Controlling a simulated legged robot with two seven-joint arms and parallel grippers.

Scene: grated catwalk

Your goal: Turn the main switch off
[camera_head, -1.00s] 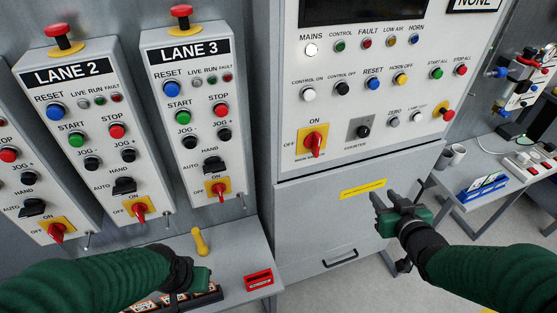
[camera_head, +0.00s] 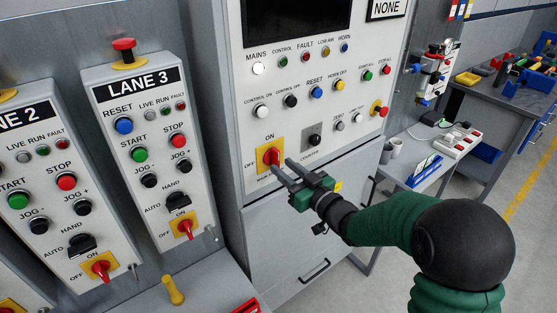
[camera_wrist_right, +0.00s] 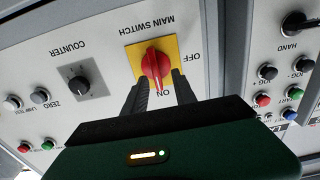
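The main switch (camera_head: 272,156) is a red rotary knob on a yellow plate, low on the large grey cabinet. It also shows in the right wrist view (camera_wrist_right: 155,64), upside down, with the knob's handle lined up with the ON mark. My right gripper (camera_head: 281,165) is in front of the switch with its fingers pointing at it. In the right wrist view its fingers (camera_wrist_right: 161,88) are apart, one on each side of the knob's ON end, with nothing gripped. Contact with the knob cannot be told. My left gripper is out of view.
A counter knob (camera_head: 315,138) is right of the switch, with several push buttons above. The Lane 3 panel (camera_head: 150,150) stands left with its own red switch (camera_head: 184,228). A side table (camera_head: 410,155) holds mugs and a power strip (camera_head: 458,143). A yellow handle (camera_head: 173,291) stands below.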

